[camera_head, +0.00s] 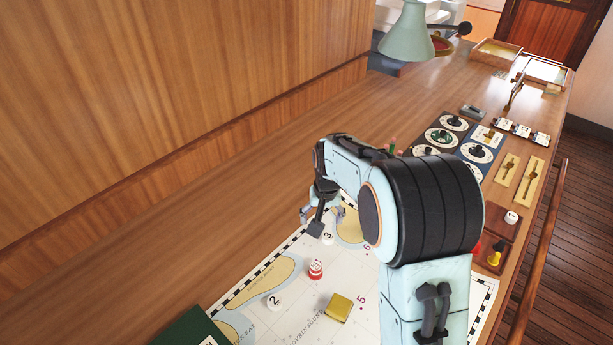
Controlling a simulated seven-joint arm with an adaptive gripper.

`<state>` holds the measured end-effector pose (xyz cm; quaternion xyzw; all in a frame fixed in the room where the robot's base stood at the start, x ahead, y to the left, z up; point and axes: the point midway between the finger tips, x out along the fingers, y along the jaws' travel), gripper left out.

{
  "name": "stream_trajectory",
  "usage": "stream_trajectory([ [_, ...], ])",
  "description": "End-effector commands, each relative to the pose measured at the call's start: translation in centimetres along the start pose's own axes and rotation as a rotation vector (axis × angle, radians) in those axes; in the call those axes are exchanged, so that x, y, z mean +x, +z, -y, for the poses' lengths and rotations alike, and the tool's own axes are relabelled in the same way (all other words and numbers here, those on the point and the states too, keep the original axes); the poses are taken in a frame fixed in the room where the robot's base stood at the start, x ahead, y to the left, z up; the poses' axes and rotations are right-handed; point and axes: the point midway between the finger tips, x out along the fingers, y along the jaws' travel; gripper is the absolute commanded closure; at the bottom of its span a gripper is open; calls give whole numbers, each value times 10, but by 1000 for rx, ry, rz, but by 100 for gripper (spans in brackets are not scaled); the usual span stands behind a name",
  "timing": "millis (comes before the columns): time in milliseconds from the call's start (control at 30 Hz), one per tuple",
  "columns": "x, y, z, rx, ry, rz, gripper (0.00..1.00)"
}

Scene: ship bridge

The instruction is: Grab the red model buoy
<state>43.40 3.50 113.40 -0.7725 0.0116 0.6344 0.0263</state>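A small red piece (477,248) shows at the edge of a brown tray (496,234) at the right, mostly hidden behind my arm; I cannot tell its full shape. I cannot tell for sure which of the two is the red model buoy. My gripper (326,222) is above the far left part of the chart, beyond the white-topped red piece. Its fingers are apart, and nothing shows between them.
White numbered markers (274,302) and a yellow block (338,307) are on the chart. A yellow buoy-like piece (495,253) stands in the tray. Dial panels (452,140) and a green lamp (407,40) are farther back. A wooden wall (150,100) bounds the left.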

Motion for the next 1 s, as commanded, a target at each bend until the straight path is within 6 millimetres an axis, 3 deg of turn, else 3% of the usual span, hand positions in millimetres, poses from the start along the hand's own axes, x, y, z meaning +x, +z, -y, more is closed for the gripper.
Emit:
stream_trajectory([
  [33,27,5,2,-7,7,52,34],
  [100,54,15,5,-15,13,109,34],
  [200,78,31,6,-24,21,172,34],
  [700,146,50,6,-30,23,198,34],
  [1000,153,51,6,-30,23,195,34],
])
